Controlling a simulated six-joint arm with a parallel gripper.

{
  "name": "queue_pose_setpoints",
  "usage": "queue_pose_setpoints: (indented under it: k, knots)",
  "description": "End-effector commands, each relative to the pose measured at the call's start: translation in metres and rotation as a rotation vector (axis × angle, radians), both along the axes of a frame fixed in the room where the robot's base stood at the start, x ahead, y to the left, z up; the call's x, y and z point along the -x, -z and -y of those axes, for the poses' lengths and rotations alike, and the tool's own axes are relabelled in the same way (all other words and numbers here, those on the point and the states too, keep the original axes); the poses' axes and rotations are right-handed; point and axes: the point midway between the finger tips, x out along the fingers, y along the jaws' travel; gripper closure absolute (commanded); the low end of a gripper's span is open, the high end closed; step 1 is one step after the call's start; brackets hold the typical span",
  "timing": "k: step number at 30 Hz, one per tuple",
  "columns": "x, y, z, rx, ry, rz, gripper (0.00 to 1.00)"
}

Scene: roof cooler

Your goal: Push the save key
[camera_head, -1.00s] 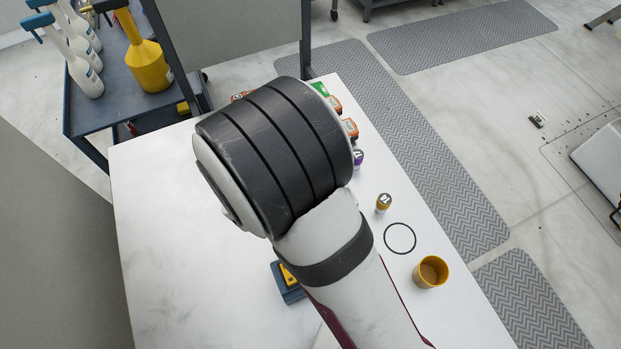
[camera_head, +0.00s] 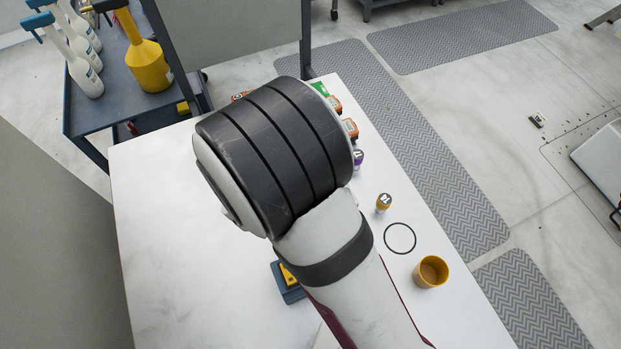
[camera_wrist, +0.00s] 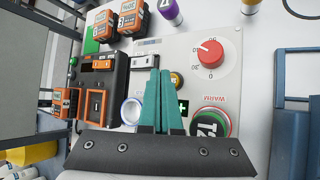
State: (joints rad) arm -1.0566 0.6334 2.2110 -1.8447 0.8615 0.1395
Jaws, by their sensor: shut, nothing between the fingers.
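My gripper (camera_wrist: 159,73) shows in the wrist view with its two teal fingers together and nothing between them. It is over a light control panel (camera_wrist: 150,46). A small green cross display (camera_wrist: 184,107) is partly covered by the right finger. No label reading save is legible, so I cannot tell which key it is. In the head view my arm hides the gripper and the panel.
In the wrist view a red knob (camera_wrist: 209,53) and a green-and-red round piece (camera_wrist: 210,124) are on the right. A black-and-orange device (camera_wrist: 101,82) stands left. In the head view a yellow cup (camera_head: 431,272) and black ring (camera_head: 400,239) lie right, with bare table (camera_head: 170,230) left.

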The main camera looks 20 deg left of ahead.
Motion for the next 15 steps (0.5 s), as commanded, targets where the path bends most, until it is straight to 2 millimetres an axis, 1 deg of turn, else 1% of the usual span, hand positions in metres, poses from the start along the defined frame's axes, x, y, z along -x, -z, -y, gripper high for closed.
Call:
queue_pose_setpoints:
  k: [5,15]
  knots:
    - [0.0001,0.0003,0.0000,0.000,0.000,0.000,1.00]
    - [0.0000,0.0087,0.0000,0.000,0.000,0.000,1.00]
